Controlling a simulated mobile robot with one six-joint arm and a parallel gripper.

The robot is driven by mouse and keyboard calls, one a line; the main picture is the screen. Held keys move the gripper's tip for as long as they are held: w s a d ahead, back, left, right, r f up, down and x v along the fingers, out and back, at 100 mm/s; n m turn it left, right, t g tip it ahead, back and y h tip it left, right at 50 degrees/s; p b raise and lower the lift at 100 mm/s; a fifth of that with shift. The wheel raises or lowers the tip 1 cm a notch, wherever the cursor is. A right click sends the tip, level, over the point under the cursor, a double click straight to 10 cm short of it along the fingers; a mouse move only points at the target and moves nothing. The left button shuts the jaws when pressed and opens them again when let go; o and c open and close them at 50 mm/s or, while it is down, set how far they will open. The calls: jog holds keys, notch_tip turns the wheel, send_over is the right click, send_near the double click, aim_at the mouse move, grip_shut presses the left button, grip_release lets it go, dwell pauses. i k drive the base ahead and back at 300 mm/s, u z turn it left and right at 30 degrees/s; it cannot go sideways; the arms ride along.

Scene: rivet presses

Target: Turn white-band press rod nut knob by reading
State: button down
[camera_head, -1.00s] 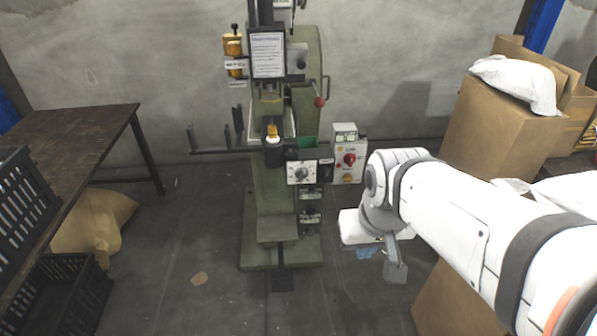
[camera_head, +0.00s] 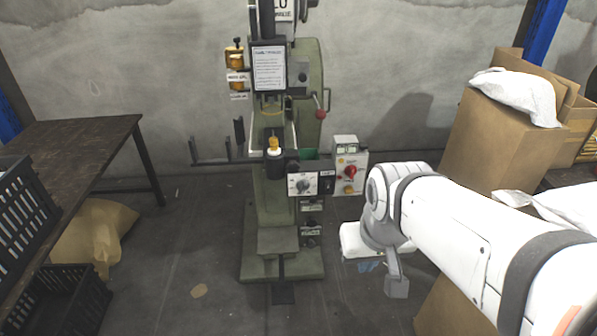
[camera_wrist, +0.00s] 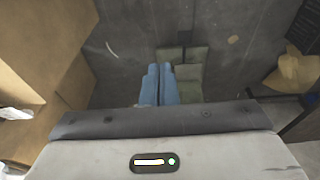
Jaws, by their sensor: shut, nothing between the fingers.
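The green rivet press (camera_head: 313,75) stands against the wall in the head view. A printed sheet (camera_head: 268,69) is on its front and a red-ball lever (camera_head: 321,113) on its right side. Below is a panel with a round dial knob (camera_head: 303,185); I cannot tell which part is the rod nut knob. My gripper (camera_head: 368,266) hangs low, right of the press and apart from it, mostly behind my wrist. In the wrist view its blue fingers (camera_wrist: 158,85) are together and empty.
A control box with a red knob (camera_head: 348,172) and small display sits right of the press panel. Cardboard boxes (camera_head: 490,150) stand at the right. A dark table (camera_head: 85,145) and black crates (camera_head: 65,300) are left. Floor left of the press is mostly clear.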

aim_at(311, 244)
jog(key=k, duration=1)
jog(key=u, duration=0.3)
jog(key=i, duration=1.5)
jog(key=z, duration=0.7)
jog(key=k, duration=0.65)
jog(key=z, duration=0.25)
jog(key=i, duration=0.7)
jog(key=u, duration=0.1)
